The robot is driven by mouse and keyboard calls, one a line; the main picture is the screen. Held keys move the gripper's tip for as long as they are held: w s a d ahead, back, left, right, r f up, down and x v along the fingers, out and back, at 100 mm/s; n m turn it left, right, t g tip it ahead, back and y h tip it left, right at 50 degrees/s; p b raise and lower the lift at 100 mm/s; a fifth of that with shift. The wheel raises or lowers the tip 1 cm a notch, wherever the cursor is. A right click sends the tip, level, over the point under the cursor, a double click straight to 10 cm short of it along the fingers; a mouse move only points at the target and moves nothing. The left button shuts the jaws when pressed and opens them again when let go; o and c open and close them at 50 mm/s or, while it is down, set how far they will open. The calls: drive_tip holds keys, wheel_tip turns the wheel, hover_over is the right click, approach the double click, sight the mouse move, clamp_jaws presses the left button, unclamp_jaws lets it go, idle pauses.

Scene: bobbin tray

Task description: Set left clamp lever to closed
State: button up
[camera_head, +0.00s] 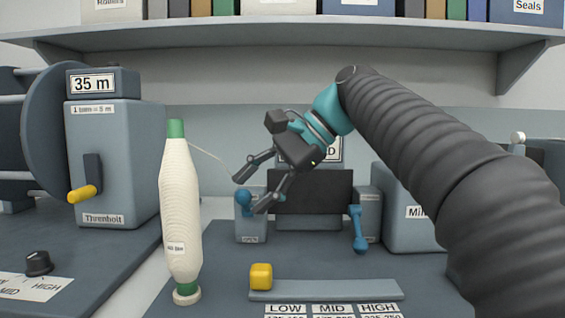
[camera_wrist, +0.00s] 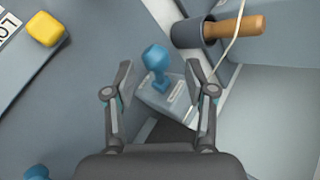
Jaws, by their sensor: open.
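The left clamp lever (camera_head: 243,199) is blue with a round knob. It stands on a small grey clamp block (camera_head: 250,228) with a label at its front, too small to read surely. My gripper (camera_head: 248,194) is open, with its fingertips by the knob. In the wrist view the lever (camera_wrist: 156,62) shows between the spread fingers (camera_wrist: 160,74), with a gap on both sides. Part of the lever is hidden by a finger in the head view. The right clamp lever (camera_head: 358,230) is also blue and hangs down in front of its grey block (camera_head: 369,205).
A white thread bobbin (camera_head: 181,215) stands left of the clamp. A yellow block (camera_head: 261,277) sits on the slider bar (camera_head: 330,290) in front. A dark panel (camera_head: 312,192) stands between the clamps. A wooden handle (camera_wrist: 238,27) pokes from a dark cup (camera_wrist: 187,34).

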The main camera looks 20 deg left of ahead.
drive_tip(key=v, duration=0.9)
drive_tip(key=shift+d, duration=0.15)
